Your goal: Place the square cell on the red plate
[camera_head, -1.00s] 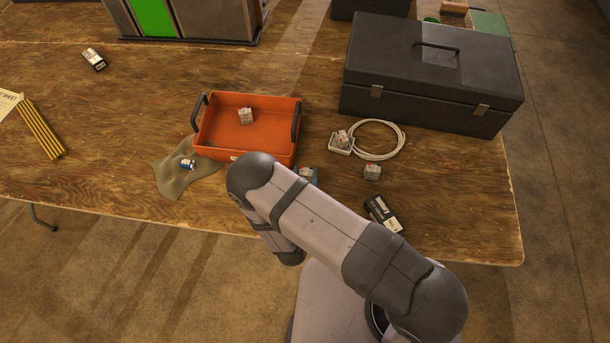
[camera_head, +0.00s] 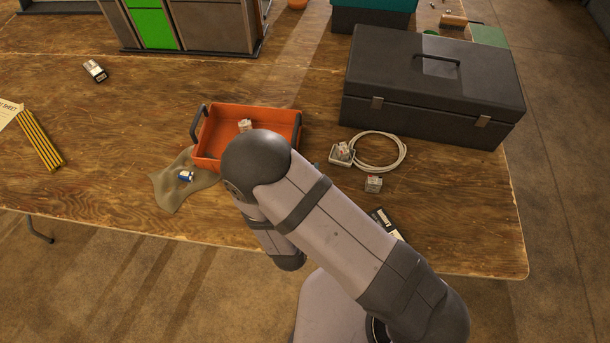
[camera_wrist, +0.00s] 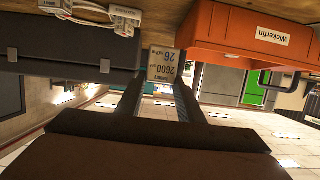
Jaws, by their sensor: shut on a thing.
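My gripper (camera_wrist: 160,85) is shut on a small box-shaped cell (camera_wrist: 162,66) with a pale label showing "2600" and "26", upside down in the wrist view. My gripper and this cell are hidden behind my arm in the head view. The tray also shows in the wrist view (camera_wrist: 225,30). I see no clear red plate.
A black toolbox (camera_head: 430,85) stands right of the tray, with a coiled white cable (camera_head: 403,155) before it. A blue-white cell (camera_head: 186,176) lies on a cloth (camera_head: 175,192). A black cell (camera_head: 385,220) lies near the front edge. Pencils (camera_head: 40,140) lie left. Bare wood lies left of the tray.

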